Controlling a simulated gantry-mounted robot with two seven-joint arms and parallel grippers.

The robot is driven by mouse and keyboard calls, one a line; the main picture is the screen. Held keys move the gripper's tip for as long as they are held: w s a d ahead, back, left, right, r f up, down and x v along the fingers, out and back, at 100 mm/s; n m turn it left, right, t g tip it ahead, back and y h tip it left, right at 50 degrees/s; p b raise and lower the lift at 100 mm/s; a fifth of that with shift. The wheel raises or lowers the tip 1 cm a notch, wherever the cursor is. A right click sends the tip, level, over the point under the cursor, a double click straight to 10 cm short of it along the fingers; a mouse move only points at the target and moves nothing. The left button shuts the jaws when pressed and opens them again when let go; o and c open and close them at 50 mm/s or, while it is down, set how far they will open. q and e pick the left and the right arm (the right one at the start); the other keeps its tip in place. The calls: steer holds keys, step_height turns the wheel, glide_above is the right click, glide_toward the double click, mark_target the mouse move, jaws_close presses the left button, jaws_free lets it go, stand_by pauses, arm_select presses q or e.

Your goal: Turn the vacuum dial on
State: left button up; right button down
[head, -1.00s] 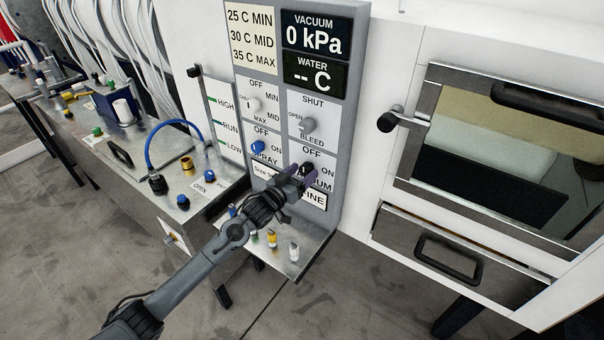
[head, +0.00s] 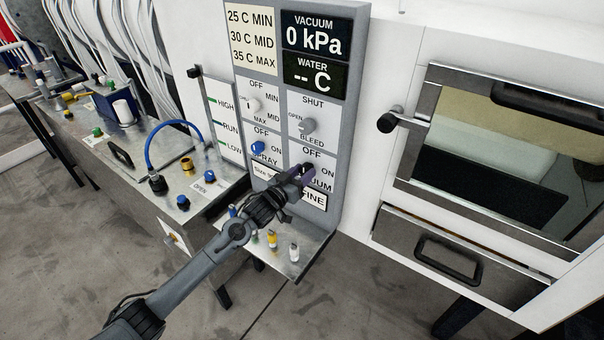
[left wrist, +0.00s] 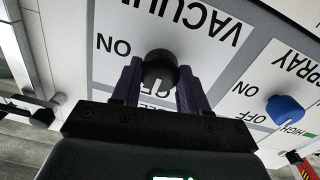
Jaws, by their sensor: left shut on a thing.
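The vacuum dial (left wrist: 160,68) is a round black knob with a white pointer mark. In the left wrist view its label is upside down, ON lies to its left, and the mark points down the picture toward the partly covered OFF lettering. My left gripper (left wrist: 159,82) is shut on the dial, one purple finger on each side. In the head view the left gripper (head: 305,174) reaches the lower right of the control panel (head: 277,182) and covers most of the dial. The vacuum display (head: 314,36) reads 0 kPa. My right gripper is not in view.
The blue spray knob (head: 257,147) is left of the gripper, and the grey bleed knob (head: 307,125) is above it. Small coloured bottles stand on the metal shelf (head: 312,255) below. A cabinet with a handled drawer (head: 447,258) stands to the right.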

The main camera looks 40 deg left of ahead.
arm_select(q)
steer(key=shift+r+m, duration=0.1)
steer(key=shift+m, duration=0.3)
steer(key=m+p, duration=0.1)
steer(key=m, duration=0.1)
steer(key=shift+m+p, duration=0.35)
steer(key=shift+m, duration=0.05)
steer(key=m+p, duration=0.1)
steer(key=m, duration=0.3)
steer(key=shift+m, duration=0.3)
steer(key=m, duration=0.4)
steer(key=shift+d+p, duration=0.15)
steer(key=shift+p, duration=0.25)
steer(key=m, duration=0.5)
steer(key=shift+y, duration=0.3)
steer(key=shift+m, duration=0.3)
steer(key=o, duration=1.1)
steer(key=shift+c, duration=0.2)
